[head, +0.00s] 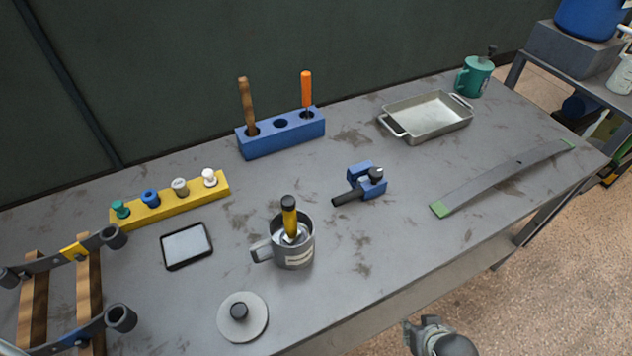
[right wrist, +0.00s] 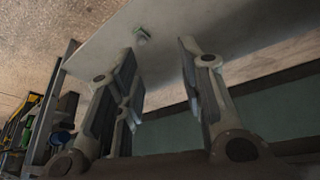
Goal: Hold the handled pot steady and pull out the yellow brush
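The handled pot (head: 298,257) is a grey metal mug with a pale label, standing upright on the table, its handle to the left. The yellow brush (head: 290,219) stands upright in it, with a black top end; its lower end is hidden inside the pot. My right gripper (head: 420,328) is low at the bottom of the head view, beyond the table's front edge and well apart from the pot. The right wrist view shows its fingers (right wrist: 158,60) spread, with nothing between them. My left gripper is not in view.
A round grey lid (head: 257,325) with a black knob lies in front of the pot. A tablet (head: 187,246) and yellow peg rack (head: 165,209) are left. A blue holder (head: 283,139), small blue clamp (head: 374,187), metal tray (head: 430,119) and green mug (head: 475,79) stand farther back.

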